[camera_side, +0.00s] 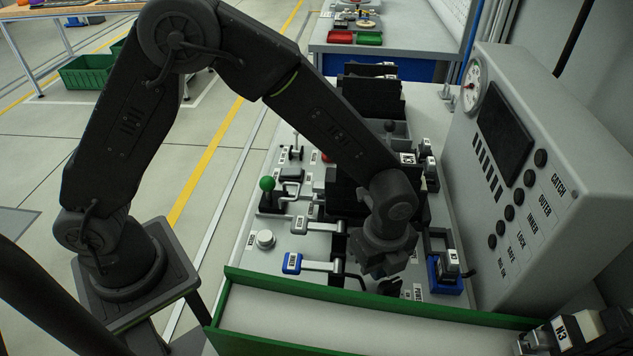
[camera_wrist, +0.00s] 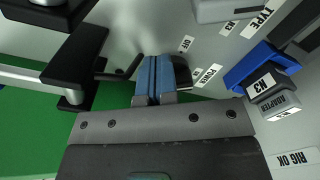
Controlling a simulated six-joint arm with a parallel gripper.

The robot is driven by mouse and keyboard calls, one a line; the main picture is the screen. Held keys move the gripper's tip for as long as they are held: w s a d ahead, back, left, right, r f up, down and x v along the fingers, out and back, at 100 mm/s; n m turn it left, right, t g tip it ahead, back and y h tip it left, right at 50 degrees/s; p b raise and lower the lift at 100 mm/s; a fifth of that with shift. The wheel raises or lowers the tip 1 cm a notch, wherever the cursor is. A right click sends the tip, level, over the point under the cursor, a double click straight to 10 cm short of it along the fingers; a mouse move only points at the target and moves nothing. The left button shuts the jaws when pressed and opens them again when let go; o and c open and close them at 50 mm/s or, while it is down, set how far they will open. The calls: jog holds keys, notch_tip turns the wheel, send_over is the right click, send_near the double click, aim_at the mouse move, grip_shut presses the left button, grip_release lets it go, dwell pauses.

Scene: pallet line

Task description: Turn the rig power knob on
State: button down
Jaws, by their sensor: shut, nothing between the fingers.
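My gripper (camera_side: 376,268) points down over the bench, just behind the green-edged tray. In the wrist view its two blue fingers (camera_wrist: 153,75) are shut together with nothing between them. A small black knob (camera_wrist: 182,73) is right beside the fingers, next to a POWER label (camera_wrist: 208,76). An OFF label (camera_wrist: 186,45) is above it in that view. The fingers hide part of the knob, and I cannot tell whether they touch it or which way it is turned. In the side view my gripper largely hides the knob.
A blue adapter holder (camera_side: 445,276) stands right of my gripper. The green-edged tray (camera_side: 340,318) lies in front. A grey panel (camera_side: 570,150) with gauge and buttons rises at right.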

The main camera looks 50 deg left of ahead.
jog(key=shift+d, duration=0.4)
dwell(0.3)
jog(key=shift+w, duration=0.25)
jog(key=shift+w+d, duration=0.15)
jog(key=shift+w, duration=0.2)
jog(key=shift+w+d, duration=0.15)
jog(key=shift+w, duration=0.1)
dwell(0.4)
jog(key=shift+w+a, duration=0.15)
jog(key=shift+a, duration=0.2)
jog(key=shift+r, duration=0.2)
notch_tip(320, 180, up, 6)
jog(key=shift+a+f, duration=0.1)
jog(key=shift+f, duration=0.05)
